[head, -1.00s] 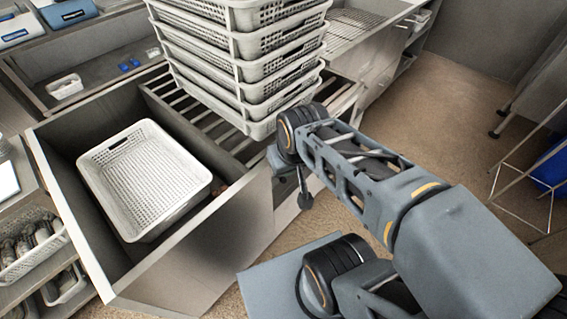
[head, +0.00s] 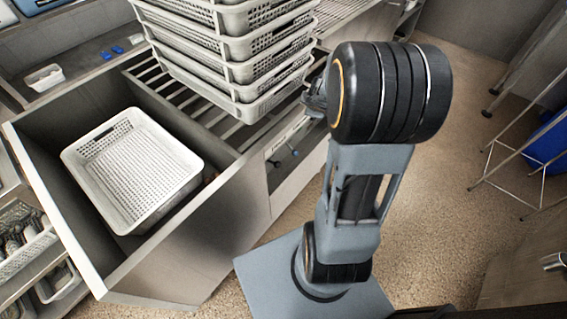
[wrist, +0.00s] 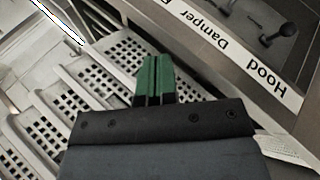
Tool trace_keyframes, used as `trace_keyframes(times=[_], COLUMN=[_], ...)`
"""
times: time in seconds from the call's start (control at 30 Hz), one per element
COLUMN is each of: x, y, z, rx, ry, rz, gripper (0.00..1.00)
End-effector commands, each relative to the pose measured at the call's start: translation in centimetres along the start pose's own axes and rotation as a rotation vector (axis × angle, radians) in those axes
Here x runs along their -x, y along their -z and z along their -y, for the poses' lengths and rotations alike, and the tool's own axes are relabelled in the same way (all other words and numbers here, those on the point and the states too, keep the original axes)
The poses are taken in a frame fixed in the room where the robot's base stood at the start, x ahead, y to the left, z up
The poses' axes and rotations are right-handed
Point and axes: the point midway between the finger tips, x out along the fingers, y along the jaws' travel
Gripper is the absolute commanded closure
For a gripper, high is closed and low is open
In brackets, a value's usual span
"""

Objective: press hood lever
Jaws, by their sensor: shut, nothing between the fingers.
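In the wrist view, my gripper (wrist: 154,82) has green fingertips pressed together, with nothing between them. A dark lever with a round knob (wrist: 280,36) stands in the recessed panel at the upper right, beside the upside-down "Hood" label (wrist: 267,78). The fingertips are apart from this lever, to its left in the picture. The "Damper" label (wrist: 222,38) is on the same strip, with part of another dark lever at the top edge. In the head view, small levers (head: 295,152) show on the cabinet front left of my arm. My fingertips are hidden there.
A stack of white perforated baskets (head: 240,75) stands on the slatted counter, close to my arm. Another white basket (head: 130,170) lies in the open grey bin (head: 75,235) at left. Open floor (head: 440,190) lies to the right. A metal-legged rack stands at far right.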

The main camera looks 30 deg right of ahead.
Motion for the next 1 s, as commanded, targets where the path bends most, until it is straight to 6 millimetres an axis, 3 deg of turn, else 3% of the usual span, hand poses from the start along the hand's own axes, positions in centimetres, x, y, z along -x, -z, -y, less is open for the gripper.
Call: trace_keyframes(times=[0.03,0.1,0.2,0.37,0.53,1.0], x=[-3.2,-6.3,-8.6,-7.7,-6.2,-5.3], y=[-1.5,-2.8,-3.4,-1.4,-1.0,-1.1], z=[1.3,3.3,6.2,9.7,12.3,13.3], rx=[0.098,0.245,0.432,0.7,0.854,0.909], ry=[0.041,0.101,0.187,0.287,0.375,0.415], rz=[-0.039,-0.127,-0.289,-0.59,-0.789,-0.868], gripper=[1.0,1.0,1.0,1.0,1.0,1.0])
